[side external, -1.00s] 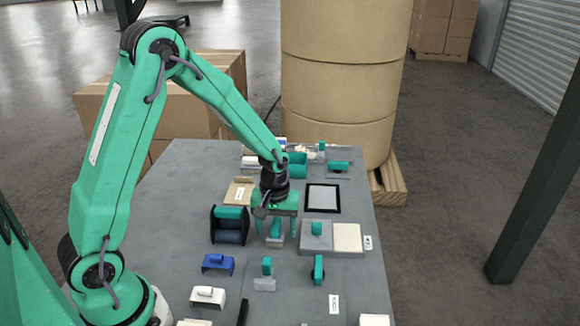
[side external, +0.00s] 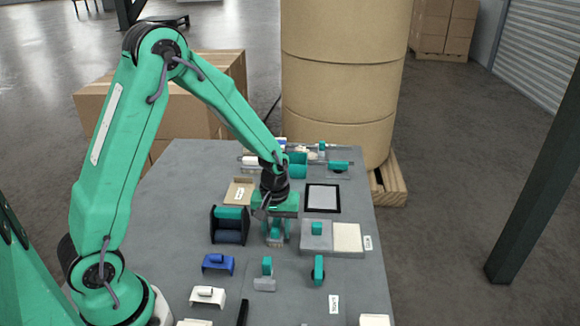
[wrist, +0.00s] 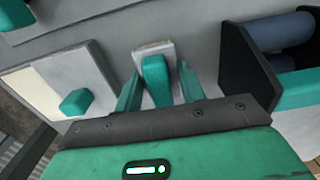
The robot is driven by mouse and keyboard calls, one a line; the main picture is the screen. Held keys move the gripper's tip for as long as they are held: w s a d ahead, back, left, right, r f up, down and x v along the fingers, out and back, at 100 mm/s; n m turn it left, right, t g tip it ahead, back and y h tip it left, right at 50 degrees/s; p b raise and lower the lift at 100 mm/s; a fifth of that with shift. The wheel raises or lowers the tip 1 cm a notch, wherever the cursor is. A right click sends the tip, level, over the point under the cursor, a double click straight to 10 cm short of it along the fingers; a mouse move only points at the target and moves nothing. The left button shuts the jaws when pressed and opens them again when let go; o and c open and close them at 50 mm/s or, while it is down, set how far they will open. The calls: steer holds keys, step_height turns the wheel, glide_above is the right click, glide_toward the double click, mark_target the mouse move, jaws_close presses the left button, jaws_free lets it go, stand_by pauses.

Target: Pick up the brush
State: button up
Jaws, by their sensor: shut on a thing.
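The brush (side external: 275,243) has a teal handle and a pale grey base. It stands on the grey table below my wrist, with its lower edge showing under the fingers. My gripper (side external: 277,231) points down and is shut on the teal handle. In the wrist view the brush (wrist: 156,50) shows between the two teal fingers of my gripper (wrist: 159,84). Its base looks to be at or very near the table; I cannot tell whether it touches. The upper handle is partly hidden by the fingers in the side view.
A black-framed roller holder (side external: 230,225) stands close on the left. A grey block with a teal knob (side external: 316,230) and a cream pad (side external: 348,238) lie close on the right. Small teal-handled tools (side external: 266,268) and a blue piece (side external: 218,264) sit nearer the front.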

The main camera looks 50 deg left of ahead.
mark_target(277, 224)
steer(key=shift+r, duration=0.15)
steer(key=shift+r, duration=0.5)
step_height(277, 224, up, 3)
steer(key=shift+d+r, duration=0.1)
steer(key=s+d+r, duration=0.5)
steer(key=d+r, duration=0.1)
steer(key=d, duration=0.4)
steer(key=shift+s+r, duration=0.25)
steer(key=o, duration=0.4)
steer(key=c, duration=0.3)
